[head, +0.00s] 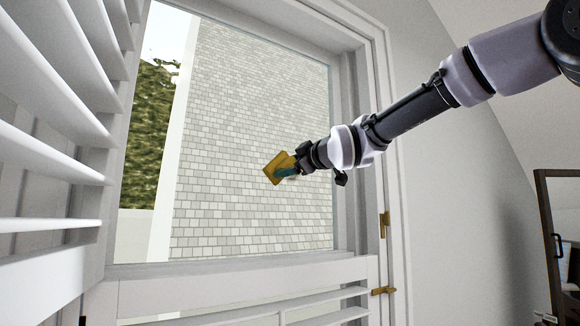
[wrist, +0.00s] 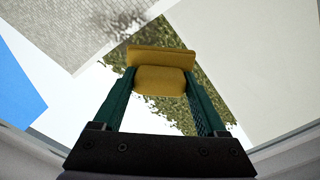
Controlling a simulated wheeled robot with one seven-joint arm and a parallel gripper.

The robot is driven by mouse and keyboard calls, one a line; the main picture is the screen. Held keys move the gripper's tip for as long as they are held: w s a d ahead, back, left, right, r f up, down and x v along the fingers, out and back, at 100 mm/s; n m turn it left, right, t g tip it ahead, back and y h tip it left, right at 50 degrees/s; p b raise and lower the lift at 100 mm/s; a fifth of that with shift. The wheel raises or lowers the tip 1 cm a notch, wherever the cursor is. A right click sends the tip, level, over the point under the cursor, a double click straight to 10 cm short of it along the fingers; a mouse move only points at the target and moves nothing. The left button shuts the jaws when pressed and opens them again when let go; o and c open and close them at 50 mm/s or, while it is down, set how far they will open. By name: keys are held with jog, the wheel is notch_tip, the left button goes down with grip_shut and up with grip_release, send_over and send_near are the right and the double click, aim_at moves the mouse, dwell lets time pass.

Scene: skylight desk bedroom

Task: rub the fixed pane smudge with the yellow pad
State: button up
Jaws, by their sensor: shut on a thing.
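The yellow pad (head: 276,169) is held in front of the window pane (head: 250,100) in the head view. My gripper (head: 290,171) is shut on it, with the teal fingers partly hidden behind the pad. In the wrist view the pad (wrist: 160,80) sits between the two green fingers of my gripper (wrist: 160,98). A dark grey blurred patch, the smudge (wrist: 122,20), shows just beyond the pad, up and to the left. I cannot tell whether the pad touches the glass. I cannot make out the smudge in the head view.
White louvred shutters (head: 60,120) stand open at the left. A white window frame (head: 345,150) with a brass handle (head: 383,291) borders the pane at right. More slats run below it. A dark-framed mirror or cabinet (head: 549,240) stands far right. Brick wall and greenery lie outside.

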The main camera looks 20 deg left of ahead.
jog(key=shift+x, duration=0.8)
jog(key=shift+d, duration=0.1)
jog(key=w+d, duration=0.7)
jog(key=w, duration=0.2)
jog(key=shift+d, duration=0.35)
dwell(0.6)
jog(key=shift+a+r, duration=0.1)
